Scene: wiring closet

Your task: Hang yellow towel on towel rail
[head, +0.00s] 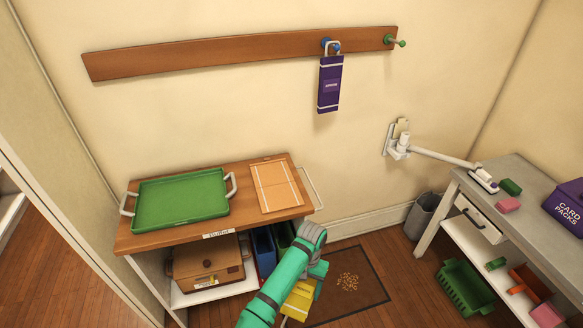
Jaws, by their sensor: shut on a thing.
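The yellow towel (299,301) hangs below the end of my arm, low over the floor in front of the buffet. My gripper (314,278) is shut on the towel. Its fingertips are mostly hidden by my own wrist, and my arm covers the towel's left part. A thin white bar (312,188) on the right end of the buffet looks like the towel rail. It is bare and lies above and beyond my gripper, apart from the towel.
The wooden buffet (205,236) holds a green tray (181,198) and an orange mat (276,187). A purple pack (330,84) hangs from the wall board (220,50). A white jointed wall arm (440,157) reaches toward the grey desk (505,170). A dark doormat (350,283) lies on the floor.

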